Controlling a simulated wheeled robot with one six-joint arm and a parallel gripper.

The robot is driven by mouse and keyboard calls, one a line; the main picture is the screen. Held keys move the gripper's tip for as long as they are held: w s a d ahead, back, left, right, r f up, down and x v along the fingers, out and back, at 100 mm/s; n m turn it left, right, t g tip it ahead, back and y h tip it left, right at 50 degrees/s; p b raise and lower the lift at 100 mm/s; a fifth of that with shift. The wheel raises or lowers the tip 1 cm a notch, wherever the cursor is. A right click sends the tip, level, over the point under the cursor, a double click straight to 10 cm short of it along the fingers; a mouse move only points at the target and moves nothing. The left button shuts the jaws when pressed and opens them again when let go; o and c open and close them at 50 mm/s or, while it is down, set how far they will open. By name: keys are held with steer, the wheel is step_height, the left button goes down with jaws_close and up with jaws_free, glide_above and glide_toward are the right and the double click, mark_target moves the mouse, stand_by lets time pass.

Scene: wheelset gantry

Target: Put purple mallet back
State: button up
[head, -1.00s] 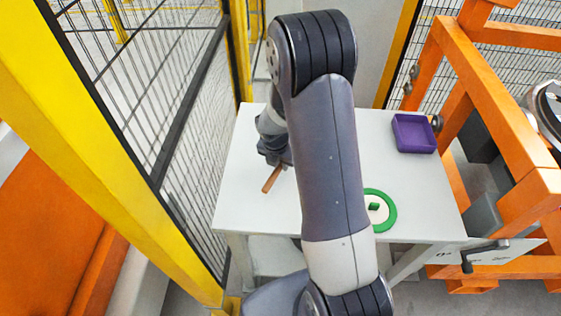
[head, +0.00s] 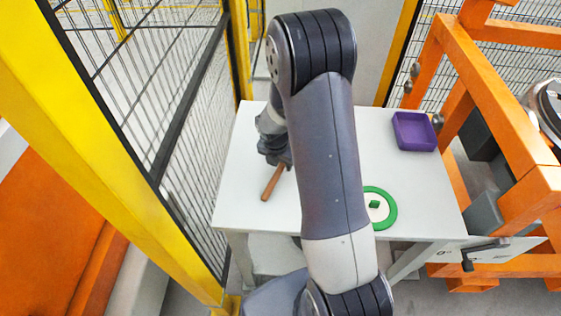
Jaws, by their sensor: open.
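A brown wooden handle (head: 271,184) sticks out below my gripper (head: 279,161), over the left part of the white table (head: 240,190). It slants down to the left. Its upper end and any mallet head are hidden behind my gripper and arm, so I see no purple on it. My gripper is open at the handle's upper end. I cannot tell whether the fingers touch it. A purple square tray (head: 414,146) with low walls stands empty at the table's back right.
A green ring (head: 388,212) with a white middle and a small green block (head: 374,204) lies right of my arm. Yellow-framed mesh fencing (head: 185,120) runs close along the table's left. An orange frame (head: 500,90) stands at the right.

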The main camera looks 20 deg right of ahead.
mark_target(277, 173)
steer(key=shift+r+p, duration=0.4)
steer(key=shift+r, duration=0.2)
steer(key=v, duration=1.1)
steer(key=shift+r+b, duration=0.3)
steer(key=shift+b, duration=0.1)
